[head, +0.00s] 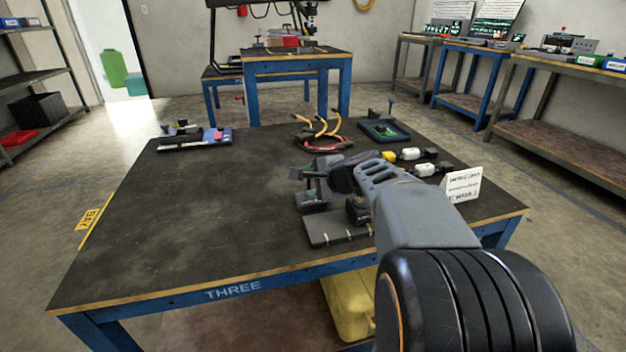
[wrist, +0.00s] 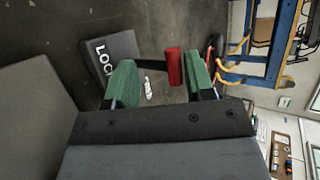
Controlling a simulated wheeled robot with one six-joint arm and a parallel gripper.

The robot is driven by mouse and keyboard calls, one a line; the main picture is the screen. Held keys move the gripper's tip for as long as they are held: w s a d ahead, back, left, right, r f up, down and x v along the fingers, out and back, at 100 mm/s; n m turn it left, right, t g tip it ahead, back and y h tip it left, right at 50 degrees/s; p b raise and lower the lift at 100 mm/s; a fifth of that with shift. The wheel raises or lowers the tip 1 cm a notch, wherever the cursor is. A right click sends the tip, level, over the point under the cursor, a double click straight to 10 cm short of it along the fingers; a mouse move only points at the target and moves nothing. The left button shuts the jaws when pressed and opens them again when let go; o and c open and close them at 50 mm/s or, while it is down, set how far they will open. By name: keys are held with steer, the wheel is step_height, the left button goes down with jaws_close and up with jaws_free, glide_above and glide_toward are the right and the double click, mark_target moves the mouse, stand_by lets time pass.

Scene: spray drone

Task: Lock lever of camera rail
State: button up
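In the wrist view, my gripper (wrist: 158,66) is open, with one green-padded finger on each side. A red lever handle (wrist: 174,68) shows between the fingers, closer to the right finger; I cannot tell if they touch. A dark bar (wrist: 150,65) runs left from the handle. A dark block with the word LOCK (wrist: 108,56) lies by the left finger, partly hidden by it. In the head view, my gripper (head: 312,176) is above a dark fixture (head: 312,203) on the table. The red lever is hidden there, and I cannot make out the rail clearly.
A flat dark plate with white marks (head: 336,232) lies just in front on the table (head: 190,215). Coiled red and yellow cables (head: 322,140) and a dark tray (head: 384,131) lie behind. A white card (head: 462,186) stands at right. The table's left side is mostly clear.

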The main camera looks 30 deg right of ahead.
steer(key=shift+o, duration=1)
steer(key=shift+r, duration=0.1)
steer(key=shift+d, duration=0.1)
steer(key=shift+s+r, duration=0.1)
steer(key=shift+r, duration=0.05)
steer(key=p+v, duration=0.5)
steer(key=v, duration=0.8)
steer(key=shift+s, duration=0.25)
